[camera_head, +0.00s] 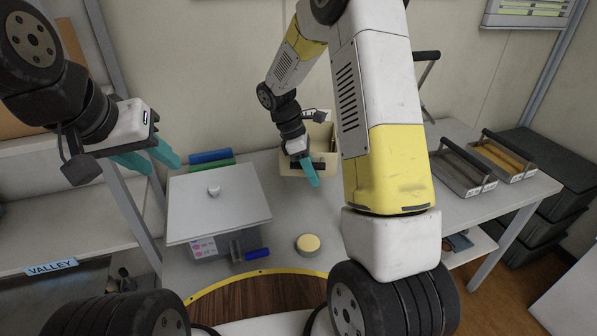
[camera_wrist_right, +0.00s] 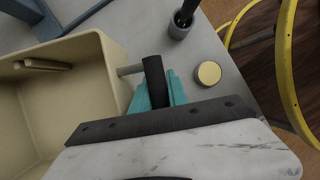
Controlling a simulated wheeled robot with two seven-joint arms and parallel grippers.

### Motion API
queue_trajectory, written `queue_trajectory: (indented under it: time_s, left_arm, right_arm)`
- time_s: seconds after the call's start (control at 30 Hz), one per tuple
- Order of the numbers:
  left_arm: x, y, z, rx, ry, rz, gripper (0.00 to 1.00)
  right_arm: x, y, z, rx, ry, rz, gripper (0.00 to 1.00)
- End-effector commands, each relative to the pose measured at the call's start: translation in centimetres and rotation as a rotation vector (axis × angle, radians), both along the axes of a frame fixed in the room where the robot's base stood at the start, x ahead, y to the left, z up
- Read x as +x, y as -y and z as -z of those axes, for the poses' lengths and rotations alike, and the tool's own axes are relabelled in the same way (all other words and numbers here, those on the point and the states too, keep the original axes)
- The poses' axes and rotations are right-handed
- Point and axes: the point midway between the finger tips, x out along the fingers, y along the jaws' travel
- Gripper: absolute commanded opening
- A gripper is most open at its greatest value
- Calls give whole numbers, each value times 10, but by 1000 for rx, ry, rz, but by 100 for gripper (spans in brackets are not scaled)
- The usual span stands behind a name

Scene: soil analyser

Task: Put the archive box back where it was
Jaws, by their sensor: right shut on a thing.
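The archive box, taken to be the beige open-topped box (camera_head: 321,132), is at the back of the grey table in the head view, partly hidden by my right arm. In the right wrist view the box (camera_wrist_right: 108,77) fills the left side, with small tan bars inside. My right gripper (camera_head: 311,174) is shut on its black handle (camera_wrist_right: 154,80), with the teal fingers around the bar. Whether the box touches the table is unclear. My left gripper (camera_head: 148,160) is open and empty, above the gap between the left shelf and the table.
A grey-lidded unit (camera_head: 235,205) stands left on the table, with blue and green rolls (camera_head: 210,157) behind it. A yellow-topped round tin (camera_head: 308,243) sits in front. Two handled trays (camera_head: 462,178) (camera_head: 512,160) stand at the right. A shelf labelled VALLEY (camera_head: 50,267) is left.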

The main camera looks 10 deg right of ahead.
Motion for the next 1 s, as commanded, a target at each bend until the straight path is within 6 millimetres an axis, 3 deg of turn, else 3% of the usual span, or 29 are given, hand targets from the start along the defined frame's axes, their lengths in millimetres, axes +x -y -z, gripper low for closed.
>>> queue_trajectory:
  time_s: [0.33, 0.6, 0.83, 1.0]
  left_arm:
    - [0, 0, 0, 0, 0, 0, 36]
    - [0, 0, 0, 0, 0, 0, 36]
    - [0, 0, 0, 0, 0, 0, 36]
    - [0, 0, 0, 0, 0, 0, 36]
  right_arm:
    - [2, 0, 11, -15, 56, -3, 0]
    - [1, 1, 58, -17, 56, -1, 0]
    - [2, 1, 77, -15, 59, 0, 0]
    - [2, 1, 101, -17, 57, -1, 0]
